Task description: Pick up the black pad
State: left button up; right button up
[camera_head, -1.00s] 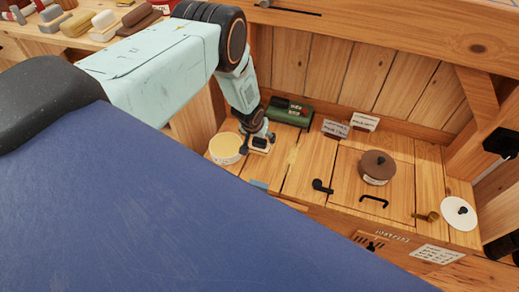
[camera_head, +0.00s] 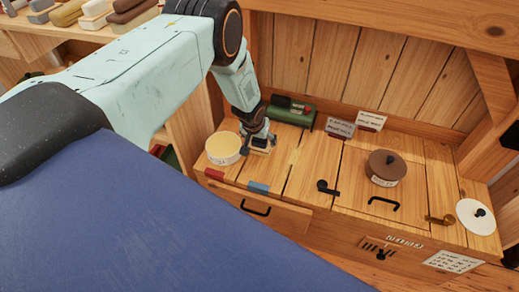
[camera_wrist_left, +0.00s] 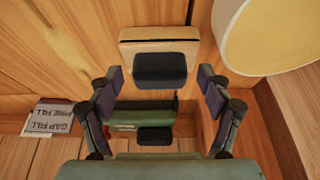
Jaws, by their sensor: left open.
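A small black pad (camera_wrist_left: 160,70) sits on a pale wooden block (camera_wrist_left: 158,37) in the left wrist view. In the head view the pad (camera_head: 260,142) is small and partly hidden by my left gripper (camera_head: 257,133) just above it. In the left wrist view my left gripper (camera_wrist_left: 160,82) is open, with one finger on each side of the pad's near part and clear gaps. Nothing is held. Another small dark piece (camera_wrist_left: 155,136) lies by the green box. My right gripper is not in view.
A cream round tub (camera_head: 223,147) stands close left of the block. A green box (camera_head: 290,112) is behind it. Label cards (camera_head: 341,128), a brown lidded pot (camera_head: 384,167) and a white disc (camera_head: 476,216) lie to the right. A blue surface (camera_head: 150,220) fills the foreground.

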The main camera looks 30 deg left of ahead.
pick_arm(q)
jog(key=c, duration=1.4)
jog(key=shift+r, duration=0.15)
notch_tip(320, 180, up, 10)
jog(key=p, duration=1)
jog(key=o, duration=0.8)
jog(key=shift+c, duration=0.2)
jog(key=c, duration=0.5)
